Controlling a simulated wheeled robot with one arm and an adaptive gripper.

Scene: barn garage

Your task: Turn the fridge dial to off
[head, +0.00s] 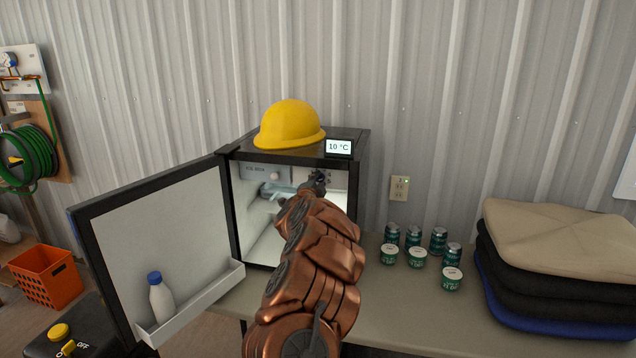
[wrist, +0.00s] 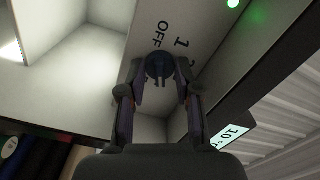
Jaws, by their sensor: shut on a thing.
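The small black fridge (head: 360,185) stands on the table with its door (head: 135,230) swung open to the left. In the wrist view the dark round dial (wrist: 158,66) sits on a pale panel marked "OFF" and "1", with further marks partly hidden. My gripper (wrist: 157,88) is shut on the dial, one finger on each side. In the head view my arm reaches into the upper right of the fridge and hides most of the dial and my gripper (head: 314,183). I cannot tell exactly which mark the dial points to.
A yellow hard hat (head: 290,124) and a display reading 10 °C (head: 339,147) are on top of the fridge. The door shelf holds a white bottle (head: 161,300). Several cans (head: 438,240) and small tubs (head: 452,279) stand right of the fridge, beside stacked cushions (head: 560,245).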

